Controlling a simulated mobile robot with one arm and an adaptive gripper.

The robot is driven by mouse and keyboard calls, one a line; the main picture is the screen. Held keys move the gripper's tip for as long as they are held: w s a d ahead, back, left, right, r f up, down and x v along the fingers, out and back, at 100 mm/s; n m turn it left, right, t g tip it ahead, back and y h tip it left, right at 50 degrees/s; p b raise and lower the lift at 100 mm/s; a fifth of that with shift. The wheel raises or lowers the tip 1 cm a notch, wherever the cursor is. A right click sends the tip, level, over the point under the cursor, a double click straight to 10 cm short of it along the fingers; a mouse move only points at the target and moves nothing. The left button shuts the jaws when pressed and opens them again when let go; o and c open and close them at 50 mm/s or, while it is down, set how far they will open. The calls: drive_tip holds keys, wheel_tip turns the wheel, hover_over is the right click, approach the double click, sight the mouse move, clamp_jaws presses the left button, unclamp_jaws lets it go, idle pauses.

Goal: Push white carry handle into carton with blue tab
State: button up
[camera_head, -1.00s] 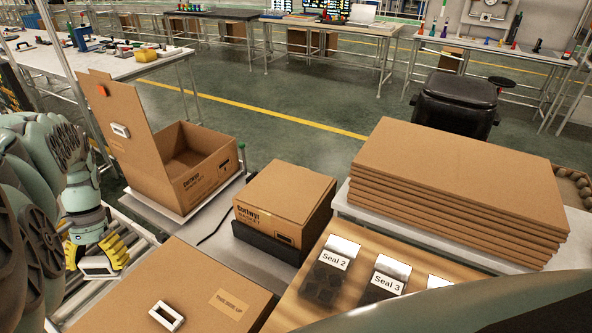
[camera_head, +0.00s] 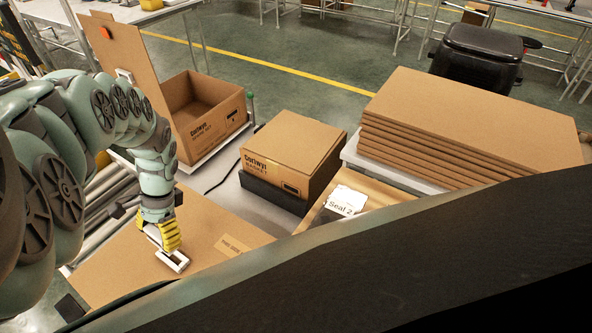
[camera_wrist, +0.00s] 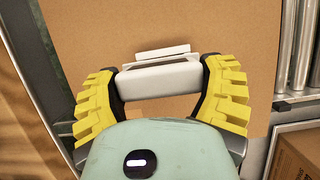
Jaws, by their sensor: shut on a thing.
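My gripper (camera_head: 170,238) with yellow ribbed fingers reaches down over the near brown carton (camera_head: 120,250). In the wrist view its fingers are shut on the white carry handle (camera_wrist: 160,79), gripped at both ends. A thin white bar (camera_wrist: 162,51) shows just beyond the handle, over the carton's brown face. In the head view a white slotted frame (camera_head: 178,264) shows at the fingertips on the carton's top. I cannot tell how deep the handle sits or whether it touches the frame. No blue tab is visible.
A closed carton (camera_head: 295,145) sits on a dark stand to the right. Flat cardboard sheets (camera_head: 470,115) are stacked farther right. Rollers (camera_wrist: 303,50) run beside the near carton.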

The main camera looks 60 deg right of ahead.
drive_tip(key=shift+f+b, duration=1.2)
drive_tip(key=shift+f, duration=0.65)
drive_tip(key=shift+f+b, duration=1.3)
drive_tip(key=shift+b, duration=0.1)
idle(0.5)
drive_tip(key=o, duration=1.2)
drive_tip(key=shift+r, duration=0.25)
drive_tip(key=p+v, duration=0.2)
drive_tip(key=v, duration=0.3)
drive_tip(key=shift+d+r+p, duration=0.25)
drive_tip(key=shift+r+p, duration=0.05)
drive_tip(key=shift+p, duration=0.05)
drive_tip(key=shift+r, duration=0.1)
